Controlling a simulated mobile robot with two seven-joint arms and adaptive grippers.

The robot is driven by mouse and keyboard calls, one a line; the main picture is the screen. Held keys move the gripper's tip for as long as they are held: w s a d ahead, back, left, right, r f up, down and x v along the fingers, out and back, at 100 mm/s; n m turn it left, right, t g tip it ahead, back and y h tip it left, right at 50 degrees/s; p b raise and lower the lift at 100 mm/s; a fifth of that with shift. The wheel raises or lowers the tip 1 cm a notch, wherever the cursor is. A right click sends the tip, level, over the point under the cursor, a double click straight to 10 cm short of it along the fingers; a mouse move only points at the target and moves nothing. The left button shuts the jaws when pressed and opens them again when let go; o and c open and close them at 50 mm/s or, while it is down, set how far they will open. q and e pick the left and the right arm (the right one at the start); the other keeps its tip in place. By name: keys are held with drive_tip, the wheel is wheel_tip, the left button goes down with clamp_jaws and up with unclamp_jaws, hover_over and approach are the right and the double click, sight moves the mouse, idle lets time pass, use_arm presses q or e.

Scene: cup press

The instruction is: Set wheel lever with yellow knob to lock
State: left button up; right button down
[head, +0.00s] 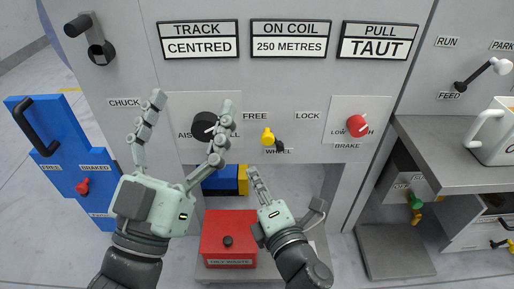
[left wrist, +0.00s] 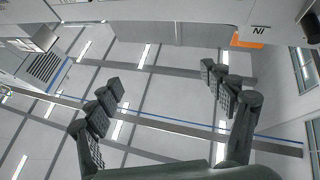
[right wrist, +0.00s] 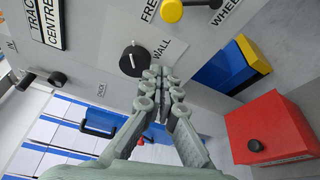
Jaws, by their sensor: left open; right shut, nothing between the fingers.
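The wheel lever's yellow knob (head: 267,136) is on the grey panel, above the WHEEL label. Its short dark stem runs to a pivot (head: 279,144) at the knob's lower right. The knob lies on the side of the FREE label (head: 255,116); the LOCK label (head: 307,115) is to the right. The knob also shows at the top of the right wrist view (right wrist: 171,10). My right gripper (head: 254,172) is shut and empty, below the knob and apart from it. My left gripper (head: 188,106) is open and empty, raised in front of the panel left of the lever.
A black rotary knob (head: 205,126) is partly behind my left fingers. A red BRAKE knob (head: 357,126) is right of the lever. A red oily waste bin (head: 228,238) stands below. A blue panel (head: 70,160) is at left. A grey shelf (head: 450,150) with a white mug is at right.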

sight(268, 138)
drive_tip(key=r+b+x, duration=0.1)
drive_tip(key=x, duration=0.9)
use_arm(q)
drive_tip(key=shift+s+a+r+t, duration=0.15)
drive_tip(key=shift+s+r+t, duration=0.1)
drive_tip(key=shift+r, duration=0.1)
drive_tip(key=shift+s+a+r+t, duration=0.1)
drive_tip(key=shift+a+r+t, duration=0.05)
drive_tip(key=shift+r+t, duration=0.15)
use_arm(e)
drive_tip(key=d, duration=0.4)
drive_tip(key=shift+d, duration=0.1)
